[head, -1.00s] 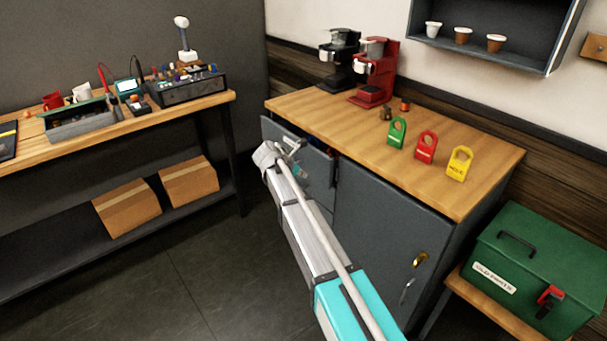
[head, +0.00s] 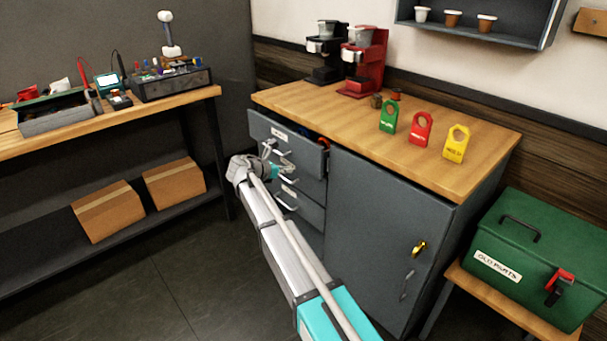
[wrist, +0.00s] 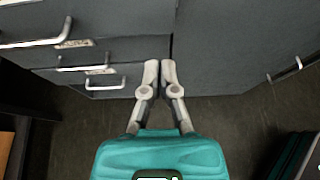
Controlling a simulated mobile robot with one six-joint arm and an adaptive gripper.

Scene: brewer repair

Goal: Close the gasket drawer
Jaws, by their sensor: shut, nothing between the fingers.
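The top drawer (head: 308,157) of the grey cabinet stands partly open in the head view, its front ahead of the cabinet face. Its label is too small to read, so I cannot tell if it names gaskets. Small orange and blue things show at its right end. My gripper is in front of the drawer stack in the head view, low beside the top drawer, partly hidden by its own wrist. In the wrist view my gripper (wrist: 160,66) is shut and empty, its fingertips close before the grey drawer fronts. A metal drawer handle (wrist: 40,42) is to their left.
More drawers with handles sit below. The cabinet door (head: 385,225) is shut, right of the drawers. Green, red and yellow tags (head: 421,128) and two coffee machines stand on the counter. A green toolbox (head: 530,255) is at right. Floor in front is clear.

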